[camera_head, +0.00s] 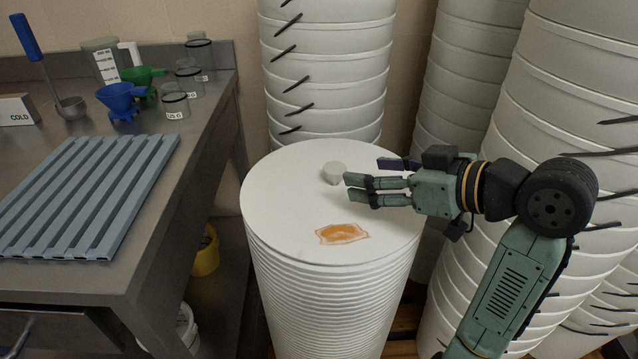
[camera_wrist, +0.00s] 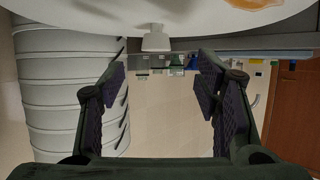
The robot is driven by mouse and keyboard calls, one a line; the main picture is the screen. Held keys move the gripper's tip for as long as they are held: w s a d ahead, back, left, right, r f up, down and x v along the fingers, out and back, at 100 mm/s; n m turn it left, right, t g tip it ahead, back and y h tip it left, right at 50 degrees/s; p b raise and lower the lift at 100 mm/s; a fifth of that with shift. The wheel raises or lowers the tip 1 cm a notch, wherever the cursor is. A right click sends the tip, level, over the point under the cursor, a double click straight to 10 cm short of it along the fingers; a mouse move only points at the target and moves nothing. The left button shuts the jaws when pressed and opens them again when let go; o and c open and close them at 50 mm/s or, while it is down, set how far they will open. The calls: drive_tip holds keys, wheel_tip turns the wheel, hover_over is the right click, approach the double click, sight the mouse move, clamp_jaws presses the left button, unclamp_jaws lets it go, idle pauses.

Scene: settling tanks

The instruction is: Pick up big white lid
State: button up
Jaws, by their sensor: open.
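The big white lid (camera_head: 285,200) is the round top of a tall stack, with a small pale knob (camera_head: 335,172) near its middle and an orange stain (camera_head: 341,233) nearer the front. My gripper (camera_head: 362,180) is open and empty, lying level over the right half of the lid and pointing left at the knob. In the wrist view the picture is upside down: the lid (camera_wrist: 200,20) fills the top edge, and its knob (camera_wrist: 156,40) hangs between the lines of the two open fingers (camera_wrist: 162,85), beyond their tips. The fingers do not touch the knob.
A steel bench (camera_head: 190,130) at left holds a ribbed blue-grey rack (camera_head: 90,195), blue (camera_head: 121,98) and green (camera_head: 143,78) funnels, jars and a ladle. Stacked white buckets stand behind (camera_head: 325,60) and at right (camera_head: 560,110), close to my arm. A yellow bucket (camera_head: 205,255) sits under the bench.

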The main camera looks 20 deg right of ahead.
sight(336, 168)
drive_tip(key=p+x, duration=0.2)
drive_tip(key=x, duration=0.7)
drive_tip(key=shift+w+d, duration=0.1)
drive_tip(key=shift+w, duration=0.25)
drive_tip(key=shift+r, duration=0.1)
clamp_jaws()
